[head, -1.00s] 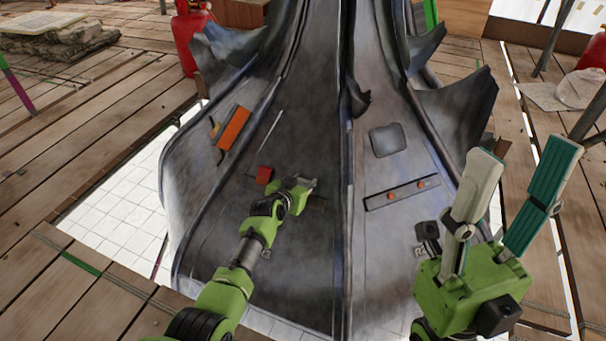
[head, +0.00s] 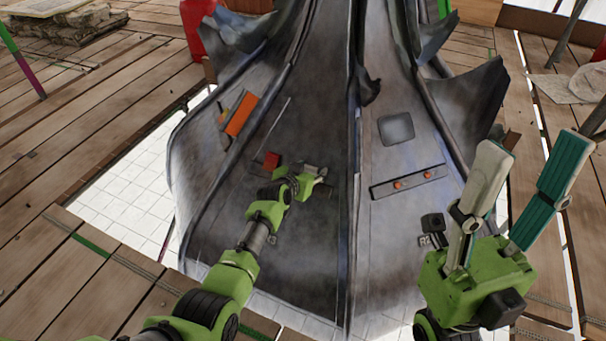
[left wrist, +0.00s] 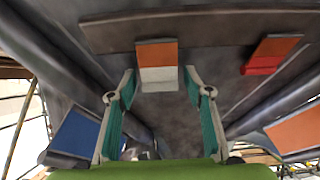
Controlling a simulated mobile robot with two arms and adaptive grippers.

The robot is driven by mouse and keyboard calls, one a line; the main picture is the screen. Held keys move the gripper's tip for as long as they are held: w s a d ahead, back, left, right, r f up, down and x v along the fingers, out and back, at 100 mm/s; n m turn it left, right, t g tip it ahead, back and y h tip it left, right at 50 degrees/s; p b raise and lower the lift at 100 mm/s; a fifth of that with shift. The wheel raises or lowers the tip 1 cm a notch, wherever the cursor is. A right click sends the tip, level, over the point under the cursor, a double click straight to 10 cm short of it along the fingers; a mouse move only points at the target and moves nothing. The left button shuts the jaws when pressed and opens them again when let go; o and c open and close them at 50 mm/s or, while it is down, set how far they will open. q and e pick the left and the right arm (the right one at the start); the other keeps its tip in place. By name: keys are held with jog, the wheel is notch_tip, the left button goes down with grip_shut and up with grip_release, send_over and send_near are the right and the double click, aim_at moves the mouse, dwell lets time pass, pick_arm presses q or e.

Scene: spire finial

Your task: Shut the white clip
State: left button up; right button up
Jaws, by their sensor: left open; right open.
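The white clip (left wrist: 158,74) is in the left wrist view, a white piece below an orange block (left wrist: 157,53) on a dark strip. How far it stands open is hard to tell. My left gripper (left wrist: 160,82) is open, its two fingertips on either side of the white piece; I see no clear contact. In the head view my left gripper (head: 305,180) is over the dark left panel and mostly hides the clip there. My right gripper (head: 531,150) is open and empty, raised at the right, away from the spire.
A red clip (head: 271,160) sits just left of my left gripper, and an orange one (head: 240,114) further up-left. A strip with orange studs (head: 409,181) and a grey plate (head: 396,129) are on the right panel. A blue piece (left wrist: 77,132) shows in the left wrist view.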

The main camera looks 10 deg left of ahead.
pick_arm(q)
jog(key=v, duration=1.1)
jog(key=shift+s+a+r, duration=0.15)
jog(key=shift+s, duration=0.1)
